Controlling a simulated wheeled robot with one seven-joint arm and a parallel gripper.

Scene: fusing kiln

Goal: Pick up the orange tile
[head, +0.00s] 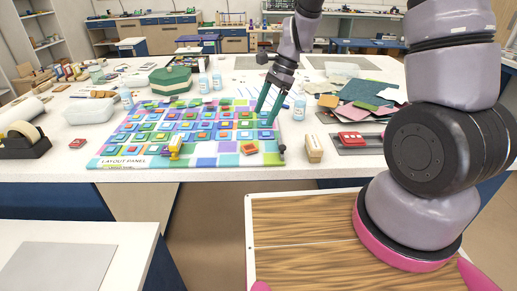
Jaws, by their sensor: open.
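A small orange tile (249,149) lies near the front right of the colourful layout panel (130,162), apart from the rows of stacked tiles. My gripper (265,117) reaches down over the right side of the panel, behind and a little to the right of the orange tile. Its two teal fingers are open, with nothing visible between them. The fingertips are close above the tiles there; whether they touch any cannot be told. Some tiles behind the fingers are hidden.
A yellow item (175,147) stands at the panel's front edge. A wooden block (314,149) and a red item on a dark tray (352,139) are to the right. Bottles (299,107), a green box (171,80) and coloured sheets (368,92) surround the panel. A tape dispenser (24,140) stands left.

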